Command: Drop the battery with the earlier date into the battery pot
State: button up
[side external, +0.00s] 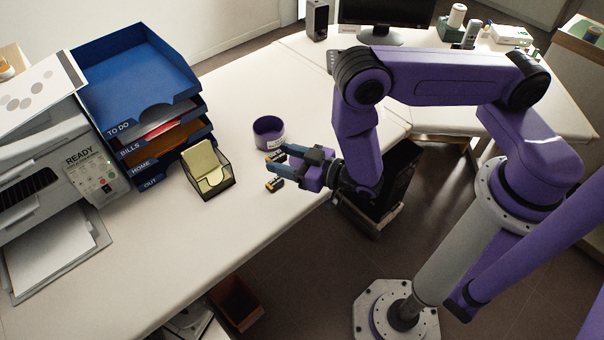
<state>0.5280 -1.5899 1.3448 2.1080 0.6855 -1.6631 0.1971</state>
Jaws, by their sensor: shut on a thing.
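The purple battery pot (257,136) stands on the desk with a small pale label on its side. My gripper (275,157) is just in front of the pot, its teal fingers pointing left. It is shut on a small dark battery (274,155) between the fingertips, mostly hidden by them. A second battery (274,185), dark with an orange-yellow part, lies on the desk just below the fingers in the picture. The dates on both batteries are too small to read. I cannot tell how high the held battery is above the desk.
A dark note holder (222,184) with yellow notes stands left of the batteries. A blue tray stack (140,70) and a white printer (40,185) are further left. The desk (190,245) is clear in front; its edge runs close below my gripper. A monitor (385,15) stands behind.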

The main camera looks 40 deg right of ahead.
jog(key=w+d+r, duration=0.2)
jog(key=w+d, duration=0.4)
jog(key=w, duration=0.2)
jog(key=w+d+r, duration=0.3)
jog(key=w+d, duration=0.3)
jog(key=w, duration=0.2)
notch_tip(320, 180, down, 6)
jog(key=shift+a, duration=0.3)
jog(key=shift+w+f, duration=0.1)
jog(key=o, duration=1.1)
jog(key=v, duration=1.7)
jog(key=shift+d+y, duration=0.3)
